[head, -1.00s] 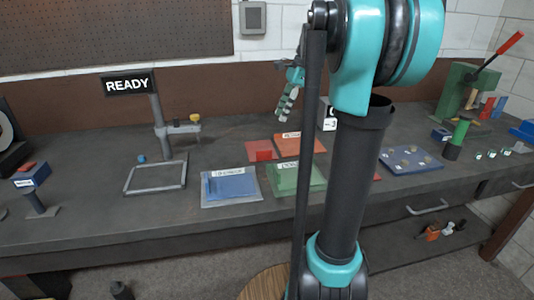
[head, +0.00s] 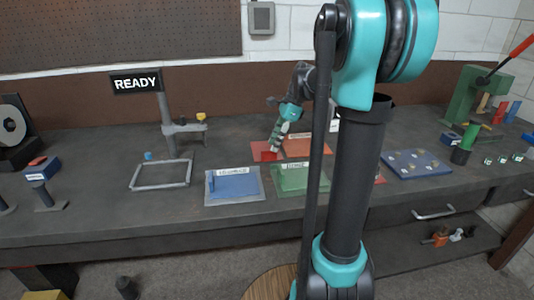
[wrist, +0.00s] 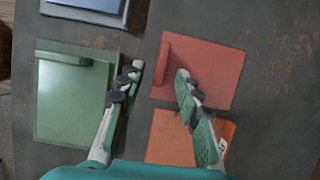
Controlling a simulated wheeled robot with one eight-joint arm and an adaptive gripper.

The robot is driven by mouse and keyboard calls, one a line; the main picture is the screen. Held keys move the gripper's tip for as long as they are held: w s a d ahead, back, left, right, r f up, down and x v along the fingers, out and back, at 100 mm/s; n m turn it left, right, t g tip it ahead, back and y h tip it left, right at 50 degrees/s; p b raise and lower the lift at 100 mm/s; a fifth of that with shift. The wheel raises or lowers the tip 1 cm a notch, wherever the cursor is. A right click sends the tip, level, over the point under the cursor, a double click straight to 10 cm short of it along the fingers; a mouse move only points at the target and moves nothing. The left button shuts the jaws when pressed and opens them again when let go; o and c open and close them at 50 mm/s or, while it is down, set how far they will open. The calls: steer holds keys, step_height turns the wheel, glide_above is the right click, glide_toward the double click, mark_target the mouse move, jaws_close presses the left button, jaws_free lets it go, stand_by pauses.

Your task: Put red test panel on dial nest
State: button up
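The red test panel (head: 262,146) lies flat on the bench, left of an orange panel. In the wrist view the red panel (wrist: 215,72) has a raised bar handle (wrist: 163,62) along its left edge. My gripper (head: 275,148) is low over the red panel. In the wrist view my gripper (wrist: 157,71) is open and empty, with the bar handle between its fingertips; contact cannot be told. A grey rectangular frame (head: 160,188), which appears to be the dial nest, lies empty at the left beside a post with a yellow knob.
A blue panel (head: 234,192) and a green panel (head: 290,186) lie at the bench front. The orange panel (head: 308,150) adjoins the red one. A READY sign (head: 136,82) stands above the grey frame. A blue board (head: 415,168) lies to the right.

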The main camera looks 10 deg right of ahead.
mark_target(269, 152)
steer(key=x, duration=0.5)
steer(key=shift+w+a, duration=0.1)
steer(key=shift+a, duration=0.05)
jaws_close()
